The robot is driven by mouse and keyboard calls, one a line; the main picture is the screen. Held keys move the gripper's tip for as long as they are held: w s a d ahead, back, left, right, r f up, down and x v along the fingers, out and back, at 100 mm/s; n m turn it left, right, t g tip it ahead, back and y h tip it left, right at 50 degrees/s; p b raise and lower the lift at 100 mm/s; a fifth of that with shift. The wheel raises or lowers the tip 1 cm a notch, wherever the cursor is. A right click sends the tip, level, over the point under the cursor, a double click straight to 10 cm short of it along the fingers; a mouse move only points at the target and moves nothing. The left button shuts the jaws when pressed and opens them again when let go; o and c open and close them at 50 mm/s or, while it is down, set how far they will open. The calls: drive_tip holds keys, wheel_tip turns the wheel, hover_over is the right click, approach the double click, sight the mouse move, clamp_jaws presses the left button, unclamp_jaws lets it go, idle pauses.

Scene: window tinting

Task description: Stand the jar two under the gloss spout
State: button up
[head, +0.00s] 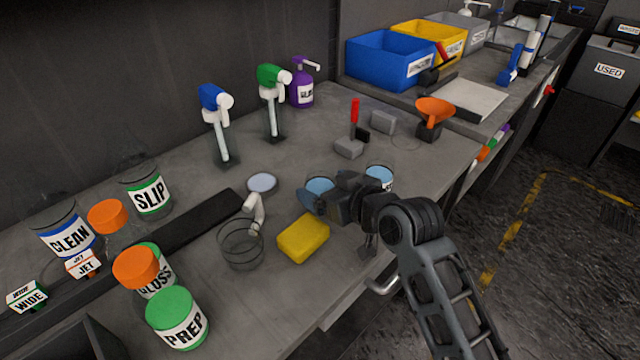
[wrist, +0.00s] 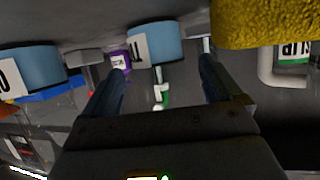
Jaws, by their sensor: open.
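Two jars with blue contents stand on the bench near my gripper. The nearer jar (head: 320,186) is partly hidden by my gripper (head: 322,199); the other jar (head: 379,174) stands just beyond my wrist. In the upside-down wrist view a blue jar (wrist: 155,45) with a partly visible label lies ahead between the open fingers of my gripper (wrist: 162,66). The other blue jar (wrist: 28,68) is at the left. I cannot read which is two. The purple pump bottle (head: 302,90), its label apparently starting GL, stands at the back with its spout above; it also shows in the wrist view (wrist: 120,60).
Blue (head: 221,120) and green (head: 273,100) dispensers stand behind.

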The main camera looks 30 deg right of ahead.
drive_tip(key=shift+x, duration=0.9)
drive_tip(key=c, duration=1.1)
drive_tip(key=shift+c, duration=0.5)
drive_tip(key=shift+r, duration=0.15)
